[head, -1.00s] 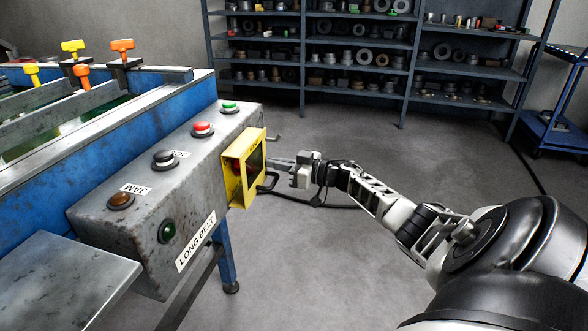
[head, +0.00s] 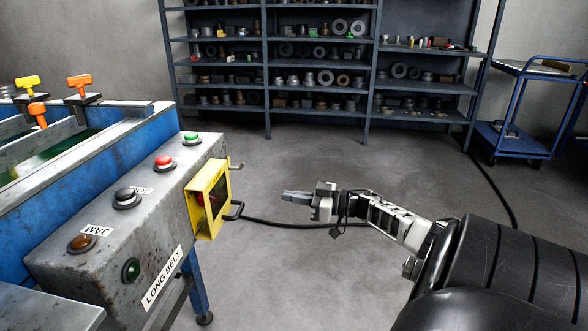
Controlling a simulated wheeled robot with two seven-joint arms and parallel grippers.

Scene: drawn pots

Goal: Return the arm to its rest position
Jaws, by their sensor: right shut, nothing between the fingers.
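My right arm comes in from the lower right in the head view. Its gripper (head: 297,197) is shut and empty, pointing left. It hangs over the grey floor, to the right of the yellow box (head: 221,190) on the control panel's end, with a clear gap between them. My left gripper is not in view.
The grey control panel (head: 70,237) labelled LONG BELT carries several coloured buttons and stands at the left by the blue conveyor (head: 150,150). A black cable (head: 275,224) lies on the floor. Shelves (head: 267,80) and a blue cart (head: 512,138) stand behind. Open floor lies around my gripper.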

